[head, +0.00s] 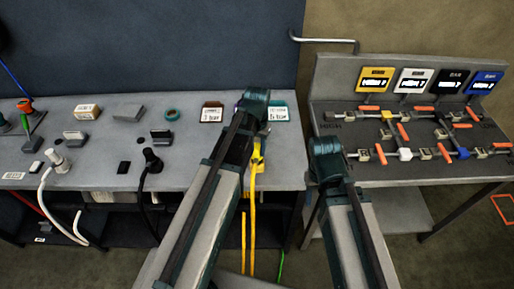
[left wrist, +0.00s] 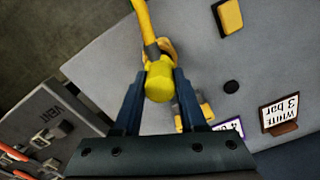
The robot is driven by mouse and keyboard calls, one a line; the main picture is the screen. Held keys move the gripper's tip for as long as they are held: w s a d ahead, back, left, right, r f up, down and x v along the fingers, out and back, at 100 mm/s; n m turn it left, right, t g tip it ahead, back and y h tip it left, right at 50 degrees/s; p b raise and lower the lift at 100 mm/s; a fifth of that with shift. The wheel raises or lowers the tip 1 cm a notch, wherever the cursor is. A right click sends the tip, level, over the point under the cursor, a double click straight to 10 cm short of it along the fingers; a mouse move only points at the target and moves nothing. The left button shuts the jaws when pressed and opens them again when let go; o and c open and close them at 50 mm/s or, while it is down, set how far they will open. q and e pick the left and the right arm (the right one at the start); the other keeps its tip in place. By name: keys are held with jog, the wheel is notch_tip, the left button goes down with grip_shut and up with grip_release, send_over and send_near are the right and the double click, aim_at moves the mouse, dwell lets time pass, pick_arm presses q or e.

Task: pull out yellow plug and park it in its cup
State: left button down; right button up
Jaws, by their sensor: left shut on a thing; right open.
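In the left wrist view the yellow plug (left wrist: 159,82) is between the two dark fingers of my left gripper (left wrist: 158,88), which is shut on it. Its yellow hose (left wrist: 144,20) runs to the top edge. I cannot tell whether the plug is seated or clear of the bench. A dark round piece (left wrist: 231,87) lies to its right; I cannot tell whether it is the cup. In the head view yellow parts (head: 257,155) and the hose show beside my left arm, which hides the left jaws. My right arm shows there, but its jaws do not.
The grey bench (head: 190,178) holds a white plug (head: 57,160), a black plug (head: 152,158) and label cards (head: 212,113). A yellow block (left wrist: 229,16) and a white card (left wrist: 281,113) show near the left gripper. A second table (head: 420,172) with orange-handled clamps stands to the right.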

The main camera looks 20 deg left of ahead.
pick_arm(q)
jog(key=shift+f+b, duration=0.8)
jog(key=shift+f, duration=0.05)
jog(key=shift+c, duration=1.9)
grip_release()
jog(key=shift+r, duration=0.2)
notch_tip(320, 180, up, 14)
jog(key=p, duration=1.4)
jog(key=shift+f, duration=0.25)
